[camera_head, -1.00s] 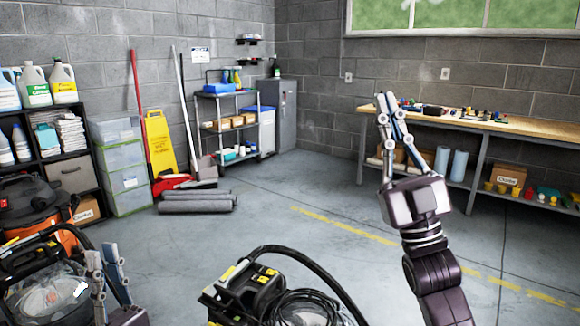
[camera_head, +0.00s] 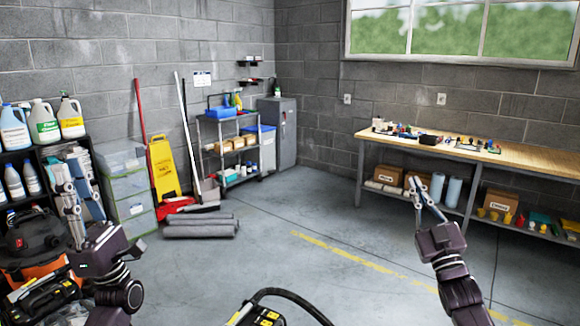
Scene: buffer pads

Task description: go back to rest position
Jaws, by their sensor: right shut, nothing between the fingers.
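My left gripper (camera_head: 70,168) is raised at the left, in front of the black supply shelf. Its two grey fingers point up with a gap between them, and I see nothing held there. My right gripper (camera_head: 414,184) is raised at the right, in front of the workbench's lower shelf in the picture. Its fingers come together at the tips and it is empty. Both grippers appear clear of any object.
A wooden workbench (camera_head: 520,157) stands at the right under the window. A black vacuum (camera_head: 262,314) with a hose is at the bottom edge. Rolled grey mats (camera_head: 200,226) lie by the yellow floor sign (camera_head: 163,165). The middle floor is clear.

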